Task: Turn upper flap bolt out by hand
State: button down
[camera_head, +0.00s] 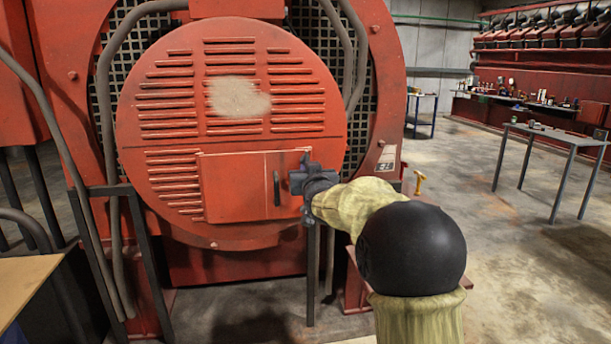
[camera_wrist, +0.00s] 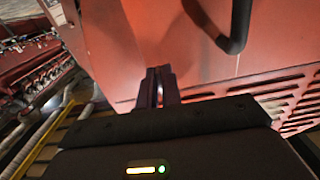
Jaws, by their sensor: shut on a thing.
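The red rectangular flap (camera_head: 238,188) sits closed in the lower part of the round red slotted cover (camera_head: 150,110). Its dark upright handle (camera_head: 277,188) is near its right side and also shows in the wrist view (camera_wrist: 232,28). My gripper (camera_head: 305,163) is at the flap's upper right edge, to the right of the handle. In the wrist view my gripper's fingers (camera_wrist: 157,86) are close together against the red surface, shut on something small. The upper flap bolt is hidden between and behind the fingers; by its place, it is what they hold.
A grey table (camera_head: 555,135) stands at the right, with open concrete floor around it. A blue-legged table (camera_head: 422,96) and a long workbench (camera_head: 530,100) are farther back. Dark pipes and posts (camera_head: 140,255) stand before the engine at left. A tan tabletop (camera_head: 25,285) is at lower left.

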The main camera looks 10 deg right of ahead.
jog(key=shift+d+r, duration=0.1)
jog(key=shift+r, duration=0.6)
jog(key=c, duration=1.6)
grip_release()
jog(key=shift+w+f, duration=0.1)
jog(key=shift+w, duration=0.05)
jog(key=shift+f, duration=0.3)
jog(key=shift+s+r+b, duration=0.1)
jog(key=shift+s+b, duration=1.2)
jog(key=shift+s, duration=7.5)
